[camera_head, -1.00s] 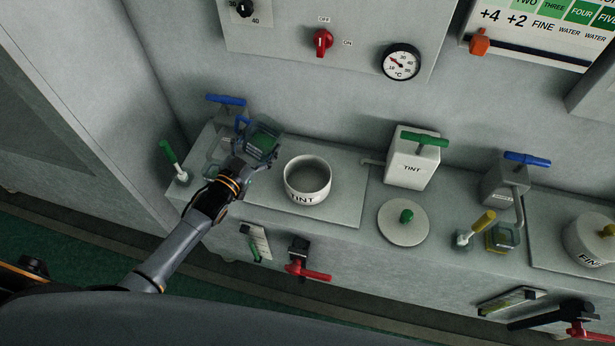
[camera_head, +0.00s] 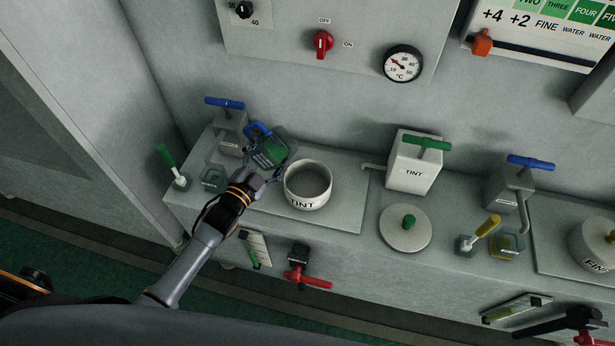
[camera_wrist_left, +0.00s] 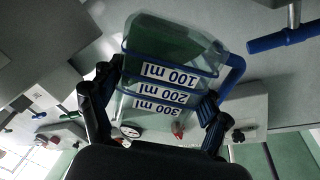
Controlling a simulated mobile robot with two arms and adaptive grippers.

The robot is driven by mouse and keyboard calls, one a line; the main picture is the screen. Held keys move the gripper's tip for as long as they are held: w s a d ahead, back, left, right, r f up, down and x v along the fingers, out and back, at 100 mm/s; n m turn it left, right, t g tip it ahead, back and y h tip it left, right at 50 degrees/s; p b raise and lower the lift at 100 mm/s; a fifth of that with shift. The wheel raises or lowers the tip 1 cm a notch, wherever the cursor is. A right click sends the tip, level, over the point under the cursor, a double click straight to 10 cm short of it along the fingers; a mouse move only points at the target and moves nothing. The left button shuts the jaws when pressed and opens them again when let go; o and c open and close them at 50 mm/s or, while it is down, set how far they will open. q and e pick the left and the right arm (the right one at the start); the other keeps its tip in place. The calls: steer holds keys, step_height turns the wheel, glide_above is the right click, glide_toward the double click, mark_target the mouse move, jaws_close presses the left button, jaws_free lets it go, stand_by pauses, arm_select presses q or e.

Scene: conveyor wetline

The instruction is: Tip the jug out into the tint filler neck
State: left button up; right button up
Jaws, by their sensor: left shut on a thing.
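The jug (camera_head: 267,152) is clear with a blue handle and holds green liquid. My left gripper (camera_head: 258,175) is shut on the jug and holds it tilted, above the counter and just left of the tint filler neck. The left wrist view shows the jug (camera_wrist_left: 172,75) between the two fingers, with its 100, 200 and 300 ml labels. The tint filler neck (camera_head: 307,196) is a wide white open ring marked TINT, and its mouth is uncovered. No stream of liquid is visible. My right gripper is not in view.
A round lid with a green knob (camera_head: 404,230) lies right of the neck. The white TINT box (camera_head: 411,172) with a green tap stands behind it. A green-handled brush (camera_head: 171,166) stands at the left end.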

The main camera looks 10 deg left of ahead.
mark_target(269, 154)
arm_select(q)
steer(key=shift+d+r+m, duration=0.15)
steer(key=shift+r+m, duration=0.45)
steer(key=shift+m, duration=0.4)
steer(key=shift+s+d+r+m, duration=0.1)
steer(key=shift+d+r+m, duration=0.25)
steer(key=shift+m, duration=0.5)
steer(key=shift+s+d+r+m, duration=0.1)
steer(key=shift+r+m, duration=0.45)
steer(key=shift+m, duration=0.3)
steer(key=shift+d+r, duration=0.1)
steer(key=shift+d, duration=0.05)
steer(key=shift+s+d+r+m, duration=0.1)
steer(key=shift+d+r+m, duration=0.05)
steer(key=shift+d+m, duration=0.3)
